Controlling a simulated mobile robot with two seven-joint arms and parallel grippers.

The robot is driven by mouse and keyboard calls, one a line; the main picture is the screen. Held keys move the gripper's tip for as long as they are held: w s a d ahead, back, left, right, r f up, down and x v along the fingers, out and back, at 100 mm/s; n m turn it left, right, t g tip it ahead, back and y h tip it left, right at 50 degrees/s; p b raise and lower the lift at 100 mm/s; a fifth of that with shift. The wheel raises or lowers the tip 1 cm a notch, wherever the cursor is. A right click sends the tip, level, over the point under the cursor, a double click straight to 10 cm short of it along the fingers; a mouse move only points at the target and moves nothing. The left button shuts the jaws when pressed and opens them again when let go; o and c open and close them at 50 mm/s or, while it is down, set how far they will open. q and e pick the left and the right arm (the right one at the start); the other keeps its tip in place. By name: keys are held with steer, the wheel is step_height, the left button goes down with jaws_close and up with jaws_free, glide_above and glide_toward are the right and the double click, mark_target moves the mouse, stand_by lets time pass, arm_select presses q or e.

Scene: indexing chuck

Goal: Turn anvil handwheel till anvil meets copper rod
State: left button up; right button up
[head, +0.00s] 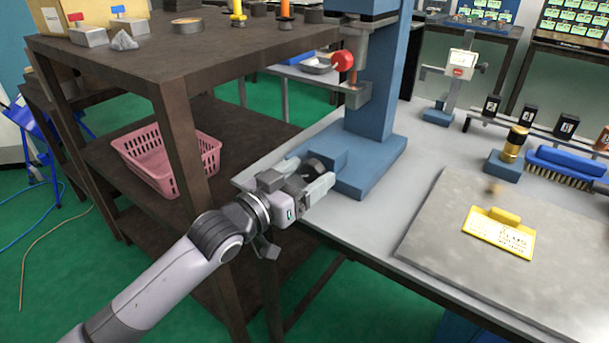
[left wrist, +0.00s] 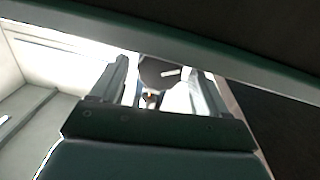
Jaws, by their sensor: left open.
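My left gripper (head: 318,176) is open at the left edge of the blue press stand (head: 376,110), low beside its base. A dark round part (head: 315,166), which looks like a handwheel, shows between or just behind the fingers; contact cannot be told. In the left wrist view, the spread fingers (left wrist: 165,88) frame a dark rounded shape (left wrist: 158,72) and a tiny orange spot. On the stand, a red knob (head: 343,61) sits above a small copper-coloured piece (head: 353,88), perhaps the copper rod. The anvil and any gap to the rod are too small to tell. My right gripper is out of view.
The grey bench (head: 420,140) holds a grey mat (head: 440,240), a yellow tag (head: 498,232) and a blue brush (head: 565,163) at right.

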arm_select(q)
steer(key=c, duration=1)
steer(key=shift+m+p, duration=0.6)
steer(key=shift+p, duration=0.05)
steer(key=m+p, duration=0.2)
steer(key=m, duration=0.1)
steer(key=shift+r, duration=0.15)
steer(key=shift+m+y+p, duration=0.3)
steer(key=shift+m+p, duration=0.45)
steer(key=shift+m, duration=0.25)
steer(key=shift+s+d+f+m+p, duration=0.1)
steer(key=shift+m+p, duration=0.4)
steer(key=shift+m, duration=0.5)
steer(key=shift+f+m+p, duration=0.1)
steer(key=shift+m+p, duration=0.35)
steer(key=shift+m, duration=0.55)
